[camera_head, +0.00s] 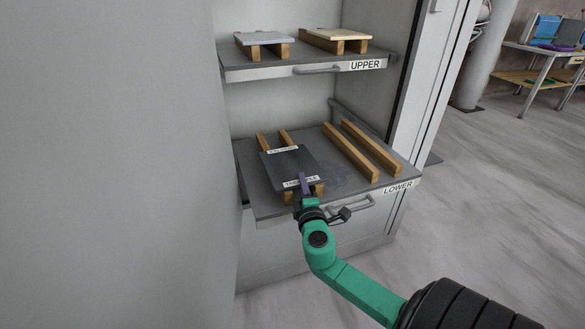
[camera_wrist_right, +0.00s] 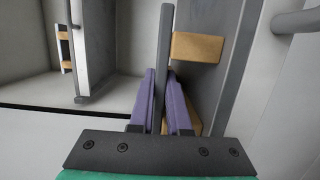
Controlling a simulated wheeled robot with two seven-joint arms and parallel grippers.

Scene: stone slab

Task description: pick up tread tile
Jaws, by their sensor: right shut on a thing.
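The tread tile (camera_head: 285,166) is a dark grey slab with white labels near its far and front edges. It lies over two wooden rails at the left of the lower shelf in the head view. My right gripper (camera_head: 304,183) is at its front edge, shut on it. In the right wrist view the tile shows edge-on as a thin dark strip (camera_wrist_right: 165,45) between the purple fingers (camera_wrist_right: 161,95). In the head view I cannot tell whether the tile rests on the rails or is slightly raised. My left gripper is not in view.
The lower shelf (camera_head: 262,205) has a front handle and two bare wooden rails (camera_head: 360,150) at its right. The upper shelf (camera_head: 240,75) above holds a grey slab (camera_head: 263,38) and a pale slab (camera_head: 337,34) on rails. Cabinet walls flank both sides.

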